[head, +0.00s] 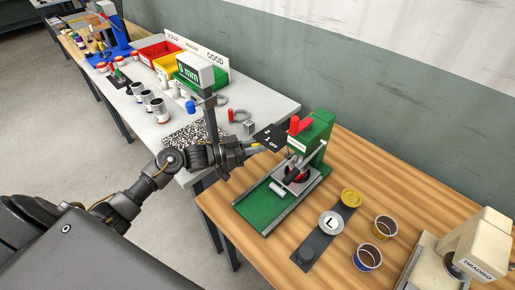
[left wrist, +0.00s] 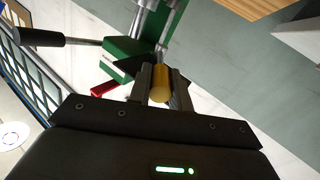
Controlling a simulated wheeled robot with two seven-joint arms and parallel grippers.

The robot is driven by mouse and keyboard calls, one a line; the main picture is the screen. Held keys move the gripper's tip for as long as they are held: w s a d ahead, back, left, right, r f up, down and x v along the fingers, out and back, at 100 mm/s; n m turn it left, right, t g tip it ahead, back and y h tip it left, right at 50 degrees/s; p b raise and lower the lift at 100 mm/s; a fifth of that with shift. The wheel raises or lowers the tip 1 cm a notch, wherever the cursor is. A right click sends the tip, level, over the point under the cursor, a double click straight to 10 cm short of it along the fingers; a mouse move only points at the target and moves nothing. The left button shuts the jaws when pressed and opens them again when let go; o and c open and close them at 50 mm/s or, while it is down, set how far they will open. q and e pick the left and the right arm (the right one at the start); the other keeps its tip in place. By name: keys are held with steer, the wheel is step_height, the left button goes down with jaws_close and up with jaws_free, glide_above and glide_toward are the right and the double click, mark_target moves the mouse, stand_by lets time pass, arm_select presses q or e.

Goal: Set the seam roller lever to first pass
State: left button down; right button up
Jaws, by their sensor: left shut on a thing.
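The green seaming machine (head: 316,135) stands on the wooden bench, with a dark plate bearing white marks (head: 268,136) on its left side. My left gripper (head: 256,148) reaches in beside this plate. In the left wrist view my left gripper (left wrist: 160,88) is shut on a brass-coloured cylindrical knob (left wrist: 160,88), which appears to be the seam roller lever's knob. The knob is hidden in the head view, and I cannot read which mark the lever points to. A second lever with a black grip (left wrist: 40,38) shows at the left of the wrist view. My right gripper is not in view.
A dark strip (head: 318,250) with a lid marked L (head: 331,222) and a yellow lid (head: 351,198) lies to the right, beside cans (head: 384,226). The white table (head: 255,100) behind holds bins and a gauge (head: 195,73).

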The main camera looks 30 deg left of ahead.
arm_select(q)
steer(key=c, duration=1.3)
jaws_free()
steer(key=shift+s+a+f, duration=0.1)
steer(key=shift+s+a, duration=0.2)
steer(key=shift+a, duration=0.15)
steer(key=b+v, duration=0.3)
steer(key=v, duration=0.6)
steer(key=shift+s+a, duration=0.25)
steer(key=shift+a, duration=0.05)
